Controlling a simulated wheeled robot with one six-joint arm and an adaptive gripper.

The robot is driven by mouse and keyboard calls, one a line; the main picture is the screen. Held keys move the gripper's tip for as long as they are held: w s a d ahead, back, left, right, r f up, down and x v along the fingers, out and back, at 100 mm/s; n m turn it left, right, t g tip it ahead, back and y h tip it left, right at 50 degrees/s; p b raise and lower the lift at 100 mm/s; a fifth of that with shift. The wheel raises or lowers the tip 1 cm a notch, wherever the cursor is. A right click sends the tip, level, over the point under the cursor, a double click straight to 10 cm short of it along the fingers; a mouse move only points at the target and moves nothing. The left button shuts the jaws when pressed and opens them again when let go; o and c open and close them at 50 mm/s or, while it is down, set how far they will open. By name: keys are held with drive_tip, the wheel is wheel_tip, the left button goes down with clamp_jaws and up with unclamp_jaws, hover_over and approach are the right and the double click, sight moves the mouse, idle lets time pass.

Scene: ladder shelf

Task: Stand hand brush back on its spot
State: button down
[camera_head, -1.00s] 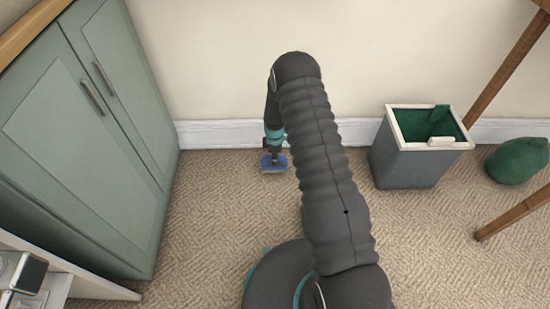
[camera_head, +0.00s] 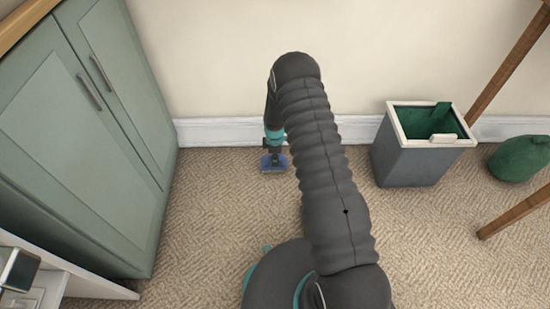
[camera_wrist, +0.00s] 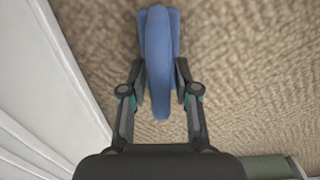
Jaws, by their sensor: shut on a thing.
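The hand brush (camera_head: 273,162) is blue with a pale lower edge. In the head view it is at the carpet near the wall, below my gripper (camera_head: 272,148). In the wrist view the blue brush (camera_wrist: 158,60) is between the two fingers of my gripper (camera_wrist: 158,85), which is shut on it. I cannot tell whether its bristles touch the carpet. No marked spot for the brush shows; my arm hides part of the floor.
A green cabinet (camera_head: 85,130) stands at the left. A white skirting board (camera_head: 215,132) runs along the wall. A grey bin (camera_head: 410,160) with a green lining and a green sack (camera_head: 518,160) are at the right, near wooden legs (camera_head: 512,215). Carpet between cabinet and brush is clear.

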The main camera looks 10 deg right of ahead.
drive_tip(key=shift+f, duration=0.15)
drive_tip(key=c, duration=0.8)
unclamp_jaws()
drive_tip(key=shift+o, duration=0.2)
drive_tip(key=shift+r+p, duration=1.75)
drive_tip(key=shift+r, duration=2.25)
